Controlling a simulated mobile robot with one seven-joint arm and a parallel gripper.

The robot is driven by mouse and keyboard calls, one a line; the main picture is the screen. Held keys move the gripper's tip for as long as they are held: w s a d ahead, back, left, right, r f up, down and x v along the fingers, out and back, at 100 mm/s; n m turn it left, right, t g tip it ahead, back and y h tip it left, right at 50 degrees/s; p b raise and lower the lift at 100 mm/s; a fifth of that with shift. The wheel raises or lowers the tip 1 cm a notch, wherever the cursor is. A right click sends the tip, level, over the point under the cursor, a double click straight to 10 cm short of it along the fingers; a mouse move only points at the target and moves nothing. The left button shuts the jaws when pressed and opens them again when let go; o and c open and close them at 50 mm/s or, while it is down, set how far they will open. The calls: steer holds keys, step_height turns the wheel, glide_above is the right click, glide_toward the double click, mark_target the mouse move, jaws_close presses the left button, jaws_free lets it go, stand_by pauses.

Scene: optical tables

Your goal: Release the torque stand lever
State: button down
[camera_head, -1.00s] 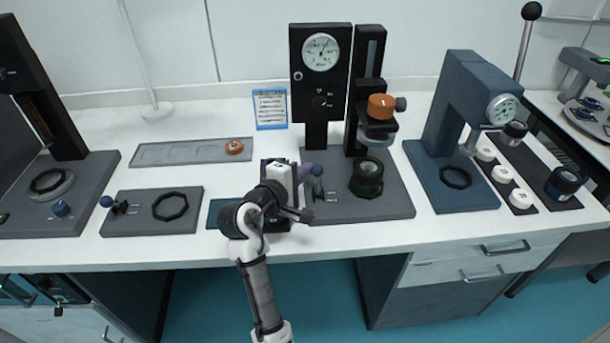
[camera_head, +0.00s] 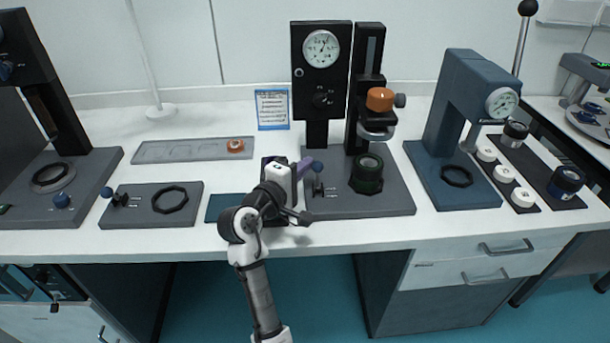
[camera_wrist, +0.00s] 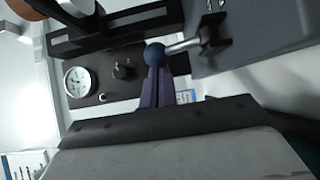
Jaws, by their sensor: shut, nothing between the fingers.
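The torque stand (camera_head: 395,200) has a grey base, a black panel with a round dial (camera_head: 321,48), and a black column with an orange-topped clamp (camera_head: 380,99). Its small lever ends in a blue ball (camera_head: 317,168) near the left side of the base; the ball (camera_wrist: 155,54) and its metal rod (camera_wrist: 183,46) also show in the wrist view. My gripper (camera_head: 306,164) is beside the ball on its left, its purple fingers shut with nothing between them. In the wrist view the fingertips (camera_wrist: 155,71) are right at the ball; I cannot tell whether they touch it.
A ribbed dark cup (camera_head: 367,172) stands on the same base. A blue press (camera_head: 455,110) stands to the right.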

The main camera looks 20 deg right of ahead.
mark_target(314, 166)
steer(key=shift+s+a+f+m+t+h+b, duration=0.1)
steer(key=shift+s+f+m+t+h+b, duration=0.3)
steer(key=shift+b, duration=0.55)
steer(key=shift+s+r+h, duration=0.25)
steer(key=shift+r+h, duration=0.05)
steer(key=shift+r, duration=0.1)
steer(key=shift+s+a+r, duration=0.15)
steer(key=shift+s+a, duration=0.1)
steer(key=shift+s, duration=0.6)
steer(key=b+v, duration=0.2)
steer(key=v, duration=1.1)
steer(key=shift+s+a+b, duration=0.3)
steer(key=shift+b, duration=0.05)
